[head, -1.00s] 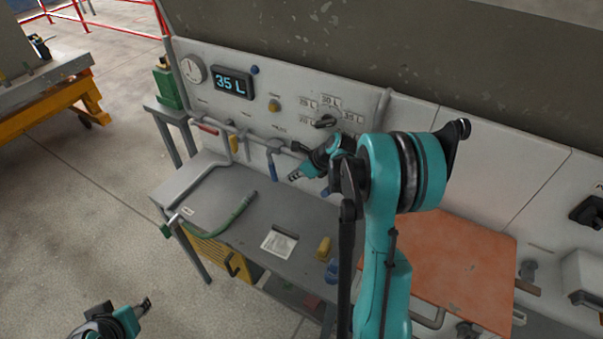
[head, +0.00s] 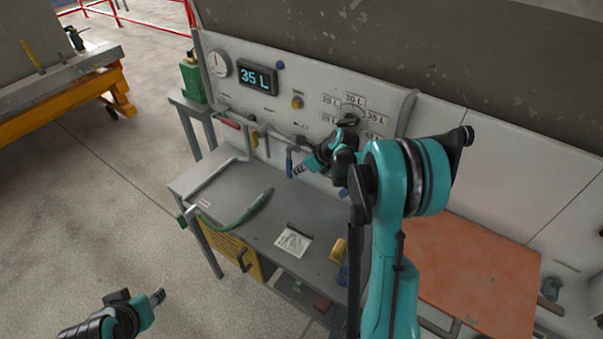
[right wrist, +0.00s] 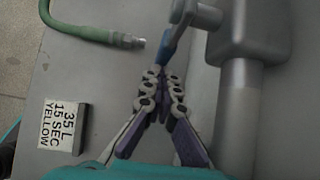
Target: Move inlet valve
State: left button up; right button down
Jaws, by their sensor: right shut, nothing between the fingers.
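A blue valve lever (head: 289,161) hangs down from the grey pipework along the panel. In the right wrist view the blue lever (right wrist: 171,42) hangs from a grey fitting just beyond my fingertips. My right gripper (head: 297,170) is at the lever's right side in the head view. In the right wrist view my right gripper (right wrist: 163,74) is shut with nothing held; whether it touches the lever I cannot tell. A red handle (head: 230,124) and a yellow handle (head: 254,138) are further left. No label marks the inlet valve. My left gripper (head: 158,296) is low at the left, its jaws too small to judge.
The display (head: 257,78) reads 35 L. A selector knob (head: 347,121) has litre labels around it. A small sign (right wrist: 63,127) reads 35 L, 15 SEC, YELLOW. An orange board (head: 470,275) is at right.

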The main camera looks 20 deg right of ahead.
jog(key=shift+w+a, duration=0.1)
jog(key=s+d+r, duration=0.2)
jog(key=s+d, duration=0.5)
jog(key=s, duration=0.5)
jog(key=shift+r, duration=0.15)
jog(key=shift+s, duration=0.1)
